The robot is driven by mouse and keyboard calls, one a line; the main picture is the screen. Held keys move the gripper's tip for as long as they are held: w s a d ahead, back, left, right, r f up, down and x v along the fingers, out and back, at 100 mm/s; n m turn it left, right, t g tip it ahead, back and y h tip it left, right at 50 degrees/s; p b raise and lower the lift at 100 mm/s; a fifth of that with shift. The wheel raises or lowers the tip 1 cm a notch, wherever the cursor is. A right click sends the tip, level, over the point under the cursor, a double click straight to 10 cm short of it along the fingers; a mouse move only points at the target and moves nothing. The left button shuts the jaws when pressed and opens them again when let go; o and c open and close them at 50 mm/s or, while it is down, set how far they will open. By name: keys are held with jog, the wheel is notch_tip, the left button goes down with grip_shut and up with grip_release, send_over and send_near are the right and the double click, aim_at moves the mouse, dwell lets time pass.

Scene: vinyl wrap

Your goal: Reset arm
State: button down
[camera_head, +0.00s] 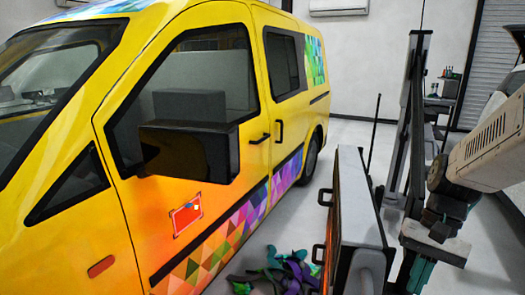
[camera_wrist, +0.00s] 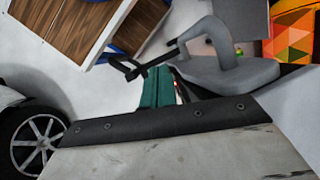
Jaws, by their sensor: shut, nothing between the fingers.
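My arm comes in from the right edge of the head view, bent downward. My gripper (camera_head: 421,274) is at the bottom of that view, partly cut off, with dark teal fingers. In the wrist view the teal fingers (camera_wrist: 158,88) lie side by side, shut, with nothing seen between them. A yellow van (camera_head: 245,75) with a multicoloured triangle pattern stands at the left, apart from my gripper. A red rectangular patch (camera_head: 186,214) is on its front door.
A pile of green and purple scraps (camera_head: 282,273) lies on the floor beside the van. A grey chair (camera_wrist: 225,75) and a wooden cabinet (camera_wrist: 75,28) show in the wrist view. A cluttered bench (camera_head: 440,100) stands at the back right. Pale floor shows beyond the van.

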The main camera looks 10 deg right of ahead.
jog(key=s+a+r+n+t+h, duration=0.3)
jog(key=s+a+r+n, duration=0.3)
jog(key=a+r, duration=0.3)
jog(key=shift+s+a+n+t+h, duration=0.15)
jog(key=shift+a+n+t+h, duration=0.2)
jog(key=shift+n, duration=0.35)
jog(key=shift+r, duration=0.1)
